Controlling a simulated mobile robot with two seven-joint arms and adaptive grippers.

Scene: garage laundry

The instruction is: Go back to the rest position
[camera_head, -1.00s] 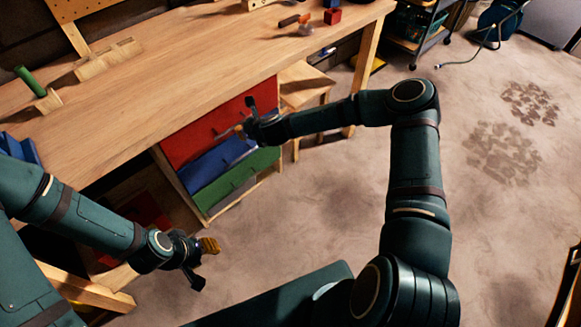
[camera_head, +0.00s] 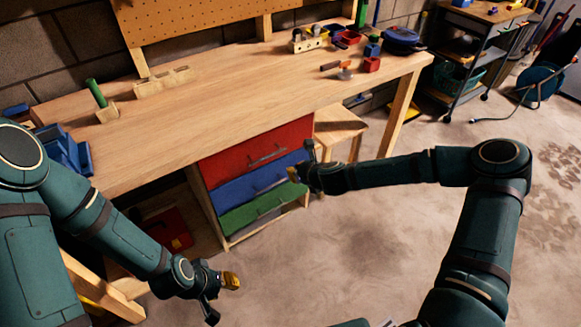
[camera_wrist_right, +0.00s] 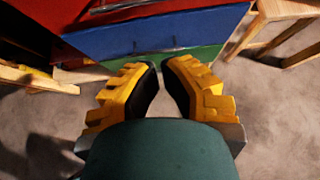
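My left gripper (camera_head: 221,297) is at the lower left of the head view, over the floor in front of the workbench. Its fingers are apart and empty. My right gripper (camera_head: 300,162) is in front of the drawer unit, near the right side of the blue drawer (camera_head: 245,186). Its yellow-padded fingers are apart with nothing between them, as the right wrist view (camera_wrist_right: 161,85) shows. The red drawer (camera_head: 240,154) and green drawer (camera_head: 250,211) lie above and below the blue one. All three look shut. I cannot tell whether the right fingers touch a front.
The wooden workbench (camera_head: 210,112) carries a blue bin, a green cylinder in a wooden block, and tools at its far right. A wooden stool (camera_head: 338,125) stands beside the drawers. A black cart (camera_head: 480,50) is at the back right. The concrete floor in front is clear.

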